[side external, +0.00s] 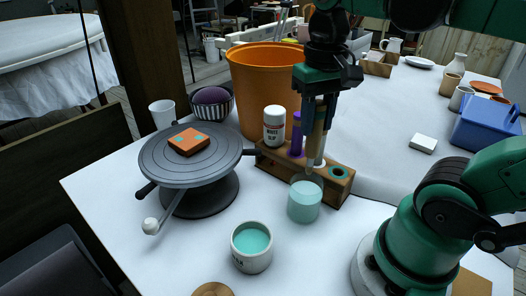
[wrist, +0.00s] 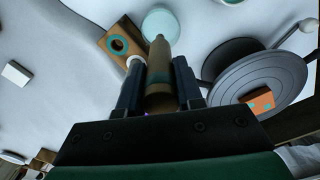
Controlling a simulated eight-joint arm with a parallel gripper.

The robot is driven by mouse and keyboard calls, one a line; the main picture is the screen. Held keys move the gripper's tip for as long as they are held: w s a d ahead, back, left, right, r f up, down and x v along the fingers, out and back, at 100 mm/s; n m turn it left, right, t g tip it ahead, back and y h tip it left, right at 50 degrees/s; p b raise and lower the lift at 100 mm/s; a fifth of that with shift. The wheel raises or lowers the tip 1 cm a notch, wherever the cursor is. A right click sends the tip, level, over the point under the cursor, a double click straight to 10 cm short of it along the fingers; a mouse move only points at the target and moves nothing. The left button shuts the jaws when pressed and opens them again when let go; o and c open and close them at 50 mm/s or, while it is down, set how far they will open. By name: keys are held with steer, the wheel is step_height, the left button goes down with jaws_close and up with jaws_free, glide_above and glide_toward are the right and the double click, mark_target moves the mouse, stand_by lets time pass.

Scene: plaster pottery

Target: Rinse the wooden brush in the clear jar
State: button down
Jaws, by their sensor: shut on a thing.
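My gripper (side external: 317,112) is shut on the wooden brush (side external: 315,142) and holds it upright, tip down. In the wrist view the brush (wrist: 160,62) lies between the two fingers of my gripper (wrist: 158,88), its far end toward the jar. The clear jar (side external: 304,203) holds pale teal liquid and stands on the table in front of the wooden rack. The brush's lower end shows close above the jar's back rim; I cannot tell whether it is over the opening. The jar (wrist: 161,24) also shows at the top of the wrist view.
The wooden rack (side external: 336,190) stands just behind the jar, with a purple tool (side external: 297,137) and a white bottle (side external: 274,128). A cup of teal glaze (side external: 251,250) stands in front. A grey turntable (side external: 160,165) bears an orange tile (side external: 186,144). An orange bucket (side external: 260,75) is behind.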

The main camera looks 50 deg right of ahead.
steer(key=shift+r, duration=0.1)
stand_by(0.4)
steer(key=shift+r, duration=1.4)
